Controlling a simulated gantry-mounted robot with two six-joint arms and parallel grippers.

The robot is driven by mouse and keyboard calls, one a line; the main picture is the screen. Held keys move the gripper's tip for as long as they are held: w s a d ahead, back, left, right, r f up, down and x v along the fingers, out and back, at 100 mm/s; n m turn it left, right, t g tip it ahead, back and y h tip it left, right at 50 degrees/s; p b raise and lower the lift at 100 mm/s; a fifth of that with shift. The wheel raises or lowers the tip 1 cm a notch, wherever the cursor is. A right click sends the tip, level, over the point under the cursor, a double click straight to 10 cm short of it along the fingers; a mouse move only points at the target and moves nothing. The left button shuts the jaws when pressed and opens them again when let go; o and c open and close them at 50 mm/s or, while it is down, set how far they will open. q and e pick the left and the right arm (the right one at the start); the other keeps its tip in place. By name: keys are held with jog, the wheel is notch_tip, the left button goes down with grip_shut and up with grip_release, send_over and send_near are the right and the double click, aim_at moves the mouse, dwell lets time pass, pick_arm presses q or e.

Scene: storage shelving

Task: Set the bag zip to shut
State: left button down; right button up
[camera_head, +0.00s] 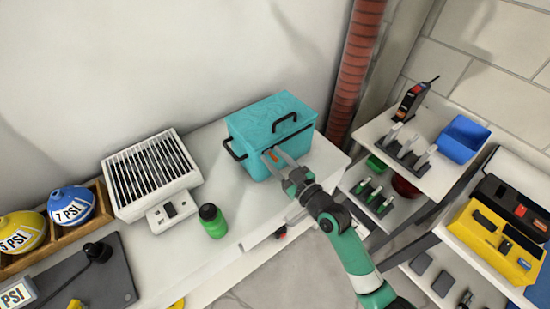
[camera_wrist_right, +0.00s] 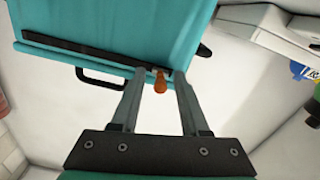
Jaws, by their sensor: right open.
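The bag is a teal box-shaped cooler (camera_head: 262,118) with black handles on the white counter, in the middle of the head view. It also fills the top of the right wrist view (camera_wrist_right: 120,22). A dark zip line (camera_wrist_right: 85,54) runs along its side, with an orange zip pull (camera_wrist_right: 160,82) hanging from it. The pull also shows in the head view (camera_head: 274,156). My right gripper (camera_head: 274,155) is open at the front of the bag. In the right wrist view its fingers (camera_wrist_right: 160,75) stand on either side of the pull, apart from it. My left gripper is not in view.
A green bottle (camera_head: 213,222) and a white slatted heater (camera_head: 150,175) stand left of the bag on the white counter (camera_head: 205,150). A shelf (camera_head: 440,165) with a blue bin (camera_head: 463,138) is at the right. A red-brown pipe (camera_head: 355,70) rises behind the bag.

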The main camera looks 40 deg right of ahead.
grip_shut()
dwell(1.4)
